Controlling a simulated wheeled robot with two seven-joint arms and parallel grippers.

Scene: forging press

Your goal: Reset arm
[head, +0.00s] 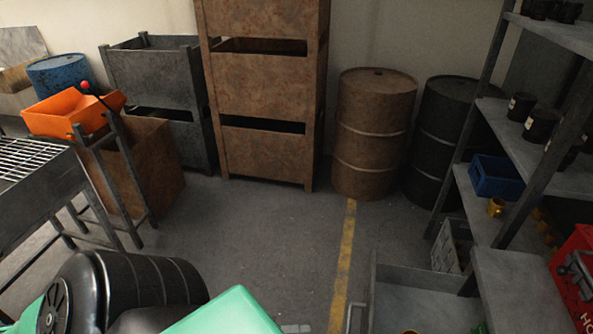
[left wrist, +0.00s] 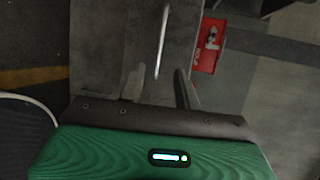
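In the head view, black and green parts of my own arm or body fill the lower left, and no gripper fingers show there. In the left wrist view, the green housing and dark front edge of my left gripper (left wrist: 160,118) cross the bottom. Nothing is visibly held. My right gripper is in neither view.
A grey metal cart (head: 420,300) stands at lower right, beside a shelf rack (head: 490,110) and a red box (head: 577,275). Rusty stacked bins (head: 265,85), a rusty barrel (head: 372,130) and an orange tray (head: 70,115) stand farther back. The middle floor (head: 265,235) is clear.

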